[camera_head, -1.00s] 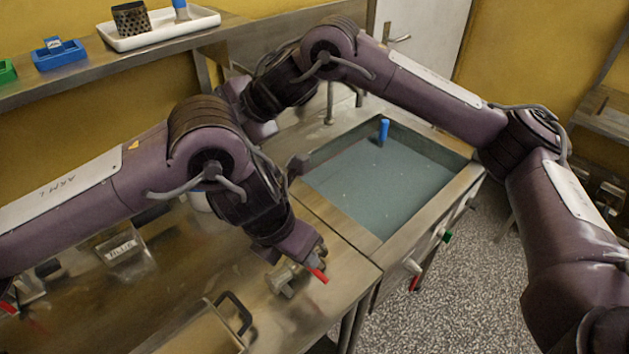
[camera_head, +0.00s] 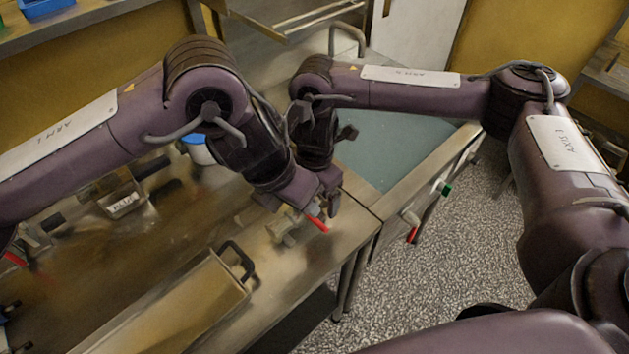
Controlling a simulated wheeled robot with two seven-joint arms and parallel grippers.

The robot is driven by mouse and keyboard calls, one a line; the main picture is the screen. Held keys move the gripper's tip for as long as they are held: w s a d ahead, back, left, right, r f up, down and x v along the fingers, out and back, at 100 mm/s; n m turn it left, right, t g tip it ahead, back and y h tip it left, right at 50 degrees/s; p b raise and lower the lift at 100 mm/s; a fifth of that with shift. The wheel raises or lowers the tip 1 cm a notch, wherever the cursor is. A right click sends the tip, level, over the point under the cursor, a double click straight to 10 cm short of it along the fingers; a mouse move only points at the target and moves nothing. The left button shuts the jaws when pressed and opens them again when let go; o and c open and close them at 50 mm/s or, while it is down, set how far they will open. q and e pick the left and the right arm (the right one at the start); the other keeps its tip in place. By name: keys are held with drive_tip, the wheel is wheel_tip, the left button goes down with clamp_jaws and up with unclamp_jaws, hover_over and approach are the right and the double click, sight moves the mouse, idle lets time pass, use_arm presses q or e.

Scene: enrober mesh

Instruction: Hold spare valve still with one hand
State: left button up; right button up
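The spare valve (camera_head: 285,231), a small metal body with a red lever (camera_head: 318,222), lies on the metal bench near its right end. My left gripper (camera_head: 290,208) is low over the valve, its fingers close to the valve's upper side. Whether they grip it cannot be told. My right gripper (camera_head: 331,201) points down right beside the left one, near the red lever. Its fingers are small and partly overlapped, so contact and opening are unclear.
A metal lid or box with a black handle (camera_head: 238,262) lies on the bench in front of the valve. A labelled block (camera_head: 122,202) and a blue-topped white container (camera_head: 196,150) stand further left. A blue-green tank (camera_head: 385,150) is behind at right. Speckled floor lies beyond the bench edge.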

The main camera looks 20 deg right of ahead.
drive_tip(key=shift+f, duration=1.85)
drive_tip(key=c, duration=1.4)
drive_tip(key=shift+c, duration=0.2)
